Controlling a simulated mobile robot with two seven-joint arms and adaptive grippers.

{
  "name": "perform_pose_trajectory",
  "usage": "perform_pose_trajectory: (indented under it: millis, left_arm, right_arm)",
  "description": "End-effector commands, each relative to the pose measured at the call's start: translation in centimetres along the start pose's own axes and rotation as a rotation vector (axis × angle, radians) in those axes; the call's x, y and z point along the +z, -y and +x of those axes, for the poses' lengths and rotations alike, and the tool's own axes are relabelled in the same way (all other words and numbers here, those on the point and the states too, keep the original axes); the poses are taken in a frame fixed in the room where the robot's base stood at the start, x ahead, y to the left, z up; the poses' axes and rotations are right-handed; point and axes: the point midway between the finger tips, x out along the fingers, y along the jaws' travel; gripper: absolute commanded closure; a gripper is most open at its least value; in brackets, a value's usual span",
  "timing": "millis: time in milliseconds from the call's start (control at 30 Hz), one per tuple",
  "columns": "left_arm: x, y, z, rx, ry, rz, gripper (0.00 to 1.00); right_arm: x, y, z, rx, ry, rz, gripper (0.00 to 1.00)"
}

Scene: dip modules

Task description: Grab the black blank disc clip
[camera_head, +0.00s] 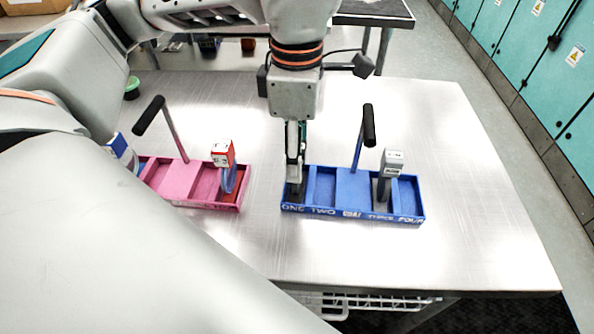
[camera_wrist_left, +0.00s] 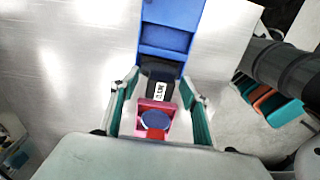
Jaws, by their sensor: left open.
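The blue tray (camera_head: 353,188) has lettered compartments and a black upright handle; its near end shows in the left wrist view (camera_wrist_left: 172,22). A black clip (camera_wrist_left: 163,72) with a white label stands at that end, between my fingers in the picture; whether they touch it I cannot tell. In the head view it is mostly hidden behind my left gripper (camera_head: 295,178), which points down over the tray's leftmost compartment. My left gripper (camera_wrist_left: 162,85) is open. Another dark clip with a grey top (camera_head: 391,165) stands in the tray's right part. My right gripper is out of view.
A pink tray (camera_head: 180,181) lies left of the blue one, with a gap between. It holds a blue clip with a red-and-white top (camera_head: 222,153). Black handles (camera_head: 368,125) rise from both trays. The metal table (camera_head: 450,260) is clear in front and right.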

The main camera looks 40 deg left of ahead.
Motion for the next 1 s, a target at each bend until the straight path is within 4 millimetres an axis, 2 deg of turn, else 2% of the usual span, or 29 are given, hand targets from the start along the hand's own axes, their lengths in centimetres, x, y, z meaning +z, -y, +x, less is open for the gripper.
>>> perform_pose_trajectory:
  millis: [100,267,300,567,733,867,1000]
  left_arm:
    - [0.0,0.0,0.0,0.0,0.0,0.0,0.54]
    - [0.0,0.0,-0.1,0.0,0.0,-0.001,0.95]
    - [0.0,0.0,0.0,0.0,0.0,0.0,1.0]
    - [0.0,0.0,-0.1,0.0,-0.001,0.0,1.0]
    - [0.0,-0.1,-0.7,0.002,0.001,-0.001,1.0]
    - [0.1,-0.1,-2.1,0.003,0.001,-0.002,1.0]
    - [0.1,-0.1,-4.8,0.005,0.003,-0.002,1.0]
  right_arm:
    - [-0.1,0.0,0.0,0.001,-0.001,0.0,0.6]
    - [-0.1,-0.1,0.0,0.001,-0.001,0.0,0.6]
    - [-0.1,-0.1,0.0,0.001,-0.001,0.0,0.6]
    - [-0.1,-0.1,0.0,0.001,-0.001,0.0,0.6]
    - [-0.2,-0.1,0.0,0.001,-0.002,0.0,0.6]
    - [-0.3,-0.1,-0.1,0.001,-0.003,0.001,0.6]
    - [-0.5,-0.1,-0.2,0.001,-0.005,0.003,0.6]
